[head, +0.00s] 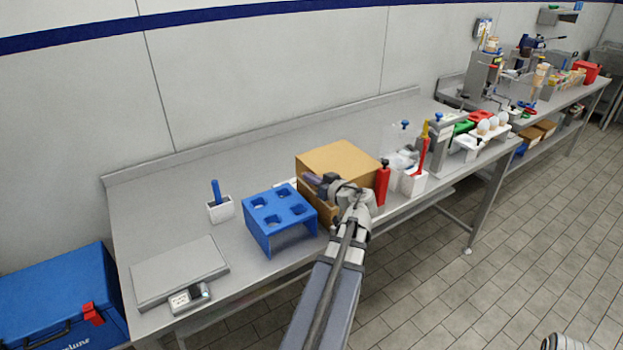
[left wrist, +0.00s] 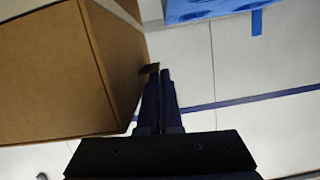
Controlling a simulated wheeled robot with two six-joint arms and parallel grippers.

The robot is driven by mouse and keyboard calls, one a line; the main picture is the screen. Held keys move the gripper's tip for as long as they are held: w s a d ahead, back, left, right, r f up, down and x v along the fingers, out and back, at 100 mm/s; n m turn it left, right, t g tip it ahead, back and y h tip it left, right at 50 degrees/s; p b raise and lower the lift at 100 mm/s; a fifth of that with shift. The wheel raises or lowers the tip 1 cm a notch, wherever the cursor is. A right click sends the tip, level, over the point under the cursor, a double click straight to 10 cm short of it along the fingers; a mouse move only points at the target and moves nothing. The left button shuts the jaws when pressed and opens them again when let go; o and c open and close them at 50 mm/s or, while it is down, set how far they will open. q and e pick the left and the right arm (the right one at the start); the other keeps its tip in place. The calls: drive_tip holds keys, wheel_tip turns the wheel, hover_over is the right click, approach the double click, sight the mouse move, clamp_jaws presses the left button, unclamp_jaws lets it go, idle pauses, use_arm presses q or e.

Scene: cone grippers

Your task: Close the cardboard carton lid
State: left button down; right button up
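The brown cardboard carton (head: 338,160) stands on the steel bench, its lighter top panel lying about flat. I cannot tell whether the lid is fully down. The carton also fills the left of the left wrist view (left wrist: 45,75). My left gripper (head: 312,182) is at the carton's front left side, partly covering it. In the left wrist view my left gripper's fingers (left wrist: 157,85) are close together beside the carton's edge. A small brown piece (left wrist: 149,68) shows at their tips; I cannot tell whether they grip it.
A blue rack with holes (head: 282,214) stands close left of the carton. A red bottle (head: 382,184) stands close to its right. A scale (head: 180,272) and a white holder (head: 221,209) are further left. The bench behind the carton is clear.

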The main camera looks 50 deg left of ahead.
use_arm(q)
wheel_tip(320, 180, up, 5)
drive_tip(key=p, duration=0.4)
drive_tip(key=shift+f+p, duration=0.2)
drive_tip(key=shift+p, duration=0.15)
drive_tip(key=p+v, duration=0.1)
drive_tip(key=v, duration=0.8)
drive_tip(key=shift+s+d+f+p, duration=0.15)
drive_tip(key=shift+d+f+p, duration=0.05)
drive_tip(key=shift+d+p, duration=0.25)
